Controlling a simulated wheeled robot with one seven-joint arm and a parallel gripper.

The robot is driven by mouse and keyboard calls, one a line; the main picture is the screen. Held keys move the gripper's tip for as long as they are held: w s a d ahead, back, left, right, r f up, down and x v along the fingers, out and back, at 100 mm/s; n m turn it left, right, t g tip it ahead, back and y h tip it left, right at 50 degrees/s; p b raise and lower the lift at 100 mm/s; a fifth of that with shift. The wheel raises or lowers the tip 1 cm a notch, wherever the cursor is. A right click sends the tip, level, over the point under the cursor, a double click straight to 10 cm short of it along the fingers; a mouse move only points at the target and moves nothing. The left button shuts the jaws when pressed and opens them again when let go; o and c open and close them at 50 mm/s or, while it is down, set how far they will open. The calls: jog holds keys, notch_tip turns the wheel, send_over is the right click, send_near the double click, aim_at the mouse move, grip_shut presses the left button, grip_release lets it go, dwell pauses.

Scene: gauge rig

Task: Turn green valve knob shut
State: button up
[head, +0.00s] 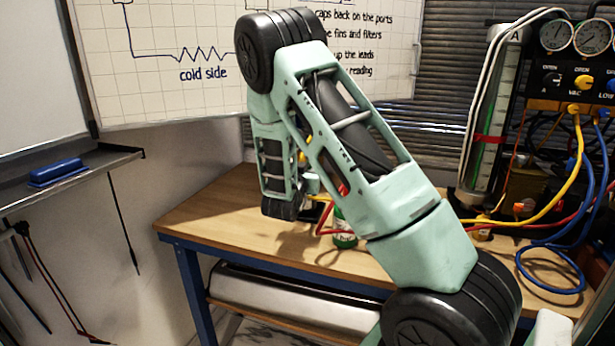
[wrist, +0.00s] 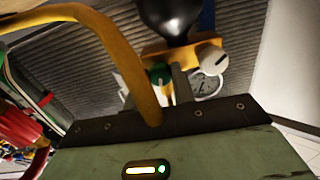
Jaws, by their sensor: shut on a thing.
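The green valve knob (wrist: 158,75) shows in the wrist view, just past the dark edge of my gripper's body. It sits on a yellow fitting (wrist: 207,52), left of a pale round knob (wrist: 213,60). My gripper (wrist: 170,90) is shut at the green knob; its fingers are largely hidden, so the exact contact is hard to see. A small dial gauge (wrist: 205,86) lies beyond, its reading too small to tell. In the head view my arm hides the knob and the fingertips.
A thick yellow hose (wrist: 125,45) arches close in front of my wrist. A green can (head: 343,240) stands on the wooden table (head: 205,212). A gauge panel (head: 570,75) with yellow, blue and red hoses stands at the right. The table's left end is clear.

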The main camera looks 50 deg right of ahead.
jog(key=m+b, duration=1.5)
jog(key=b, duration=0.6)
jog(key=shift+f+m, duration=0.1)
jog(key=shift+m, duration=0.2)
jog(key=shift+b, duration=0.4)
jog(key=o, duration=1)
jog(key=shift+a, duration=0.1)
jog(key=p+v, duration=0.1)
jog(key=v, duration=1.6)
jog(key=shift+s+a, duration=0.1)
jog(key=shift+s, duration=0.05)
